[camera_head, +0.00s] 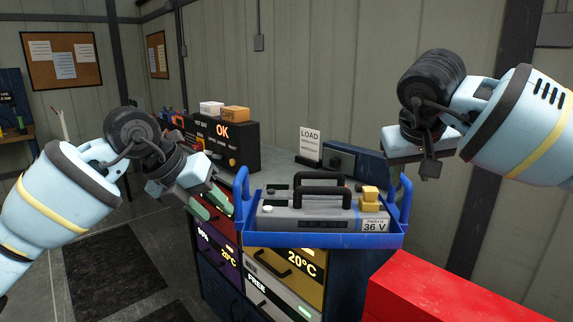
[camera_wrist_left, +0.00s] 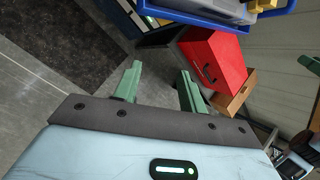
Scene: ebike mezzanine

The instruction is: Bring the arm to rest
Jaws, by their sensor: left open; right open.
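My left gripper (camera_head: 211,206) is open and empty. It hangs in the air just left of the blue tray, in front of the drawer cabinet. Its two green fingers stand apart with nothing between them in the left wrist view (camera_wrist_left: 158,88). My right gripper (camera_head: 428,166) is at the upper right, above and right of the tray. Its body hides most of its fingers in the head view. Both arms are bent and raised.
The blue tray (camera_head: 290,240) with tall handles holds a grey 36 V battery (camera_head: 300,219) on the drawer cabinet (camera_head: 282,268). A red box (camera_head: 440,290) stands front right; it also shows in the left wrist view (camera_wrist_left: 213,60). A black "OK" unit (camera_head: 213,143) stands behind. Floor at left is clear.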

